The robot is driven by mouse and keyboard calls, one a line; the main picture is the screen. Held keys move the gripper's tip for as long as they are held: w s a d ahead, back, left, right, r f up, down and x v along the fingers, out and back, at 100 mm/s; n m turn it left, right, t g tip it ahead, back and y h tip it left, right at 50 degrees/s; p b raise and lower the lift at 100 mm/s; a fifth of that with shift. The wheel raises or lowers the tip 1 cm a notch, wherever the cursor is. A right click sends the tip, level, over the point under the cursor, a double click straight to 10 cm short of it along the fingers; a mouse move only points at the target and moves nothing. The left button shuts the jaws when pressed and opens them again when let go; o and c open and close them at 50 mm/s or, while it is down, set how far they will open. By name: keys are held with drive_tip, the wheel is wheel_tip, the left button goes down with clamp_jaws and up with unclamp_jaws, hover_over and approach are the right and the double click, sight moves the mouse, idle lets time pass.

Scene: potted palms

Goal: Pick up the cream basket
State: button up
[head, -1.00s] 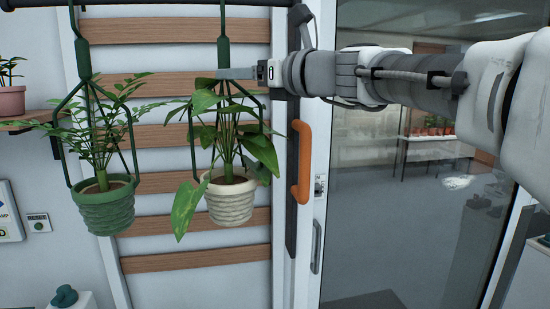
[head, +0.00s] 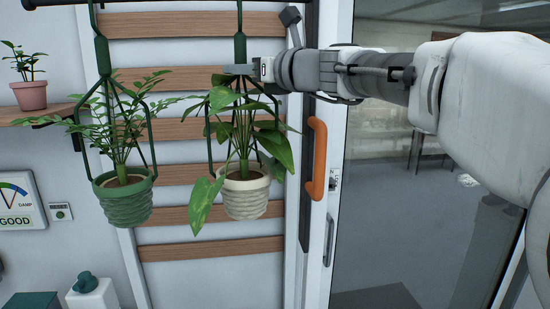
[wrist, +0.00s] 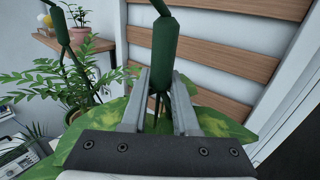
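The cream basket (head: 246,196) hangs at the centre of the head view, upright, with a broad-leaved plant in it. Its dark green hanger (head: 240,48) runs up to the rail; the hanger also shows in the wrist view (wrist: 165,48). My gripper (head: 238,70) is level with the lower end of the hanger's thick sleeve, well above the basket. In the wrist view my gripper (wrist: 159,92) is open, with one finger on each side of the hanger cords and gaps visible. The basket itself is hidden by leaves there.
A green basket (head: 123,199) with a fern hangs just left, on its own hanger. A pink pot (head: 30,95) stands on a wooden shelf further left. Wooden slats (head: 215,216) lie close behind. A door with an orange handle (head: 317,160) is at the right.

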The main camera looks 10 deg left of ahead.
clamp_jaws()
drive_tip(key=shift+r, duration=0.1)
idle(0.9)
